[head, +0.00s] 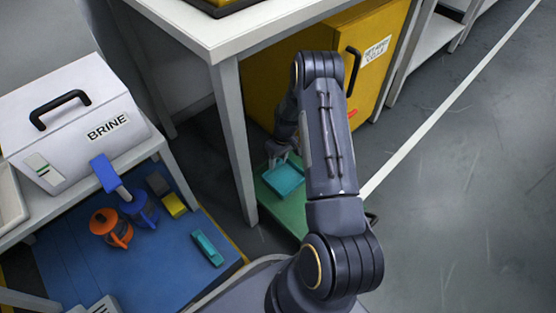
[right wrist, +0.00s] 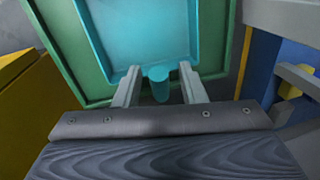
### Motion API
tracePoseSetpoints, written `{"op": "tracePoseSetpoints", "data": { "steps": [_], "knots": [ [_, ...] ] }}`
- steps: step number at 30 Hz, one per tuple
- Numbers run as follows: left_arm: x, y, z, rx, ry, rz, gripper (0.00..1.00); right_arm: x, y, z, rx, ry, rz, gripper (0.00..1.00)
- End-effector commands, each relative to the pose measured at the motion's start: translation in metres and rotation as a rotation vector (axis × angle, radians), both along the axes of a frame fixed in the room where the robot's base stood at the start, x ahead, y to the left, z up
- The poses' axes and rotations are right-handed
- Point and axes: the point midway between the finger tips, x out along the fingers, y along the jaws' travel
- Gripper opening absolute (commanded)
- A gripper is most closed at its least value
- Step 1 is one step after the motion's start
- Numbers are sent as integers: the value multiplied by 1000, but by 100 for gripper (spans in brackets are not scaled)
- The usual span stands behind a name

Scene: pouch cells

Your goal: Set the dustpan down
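The teal dustpan (head: 285,181) lies on a green tray-like surface (head: 283,212) under and beside the white table. In the right wrist view the dustpan's pan (right wrist: 140,35) fills the top middle, over the green surface (right wrist: 73,62). Its short round handle (right wrist: 159,88) points towards my right gripper (right wrist: 159,82). The two fingers stand on either side of the handle, with a visible gap on each side, so the gripper is open. In the head view my right gripper (head: 281,152) is at the pan's far edge, partly hidden by my arm. My left gripper is not in view.
A yellow cabinet (head: 375,40) stands behind my right arm. A white table leg (head: 236,140) is close left of the dustpan. A white BRINE box (head: 75,115) sits on a bench at left. A blue mat (head: 150,265) holds several small items. Floor at right is clear.

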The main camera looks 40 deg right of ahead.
Motion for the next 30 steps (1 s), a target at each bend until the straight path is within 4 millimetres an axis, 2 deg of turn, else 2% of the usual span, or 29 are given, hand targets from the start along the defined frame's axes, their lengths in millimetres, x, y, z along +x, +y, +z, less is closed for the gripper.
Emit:
{"op": "tracePoseSetpoints", "data": {
  "steps": [4,7,21,25,30],
  "knots": [
    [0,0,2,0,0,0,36,0,0,2,0,0,0,37],
    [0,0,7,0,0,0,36,0,-1,10,-1,-1,0,37],
    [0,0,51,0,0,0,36,1,-18,102,0,-2,0,37],
    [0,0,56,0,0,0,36,1,-20,116,1,-1,0,37],
    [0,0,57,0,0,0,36,0,-22,122,0,0,0,37]
  ]
}}
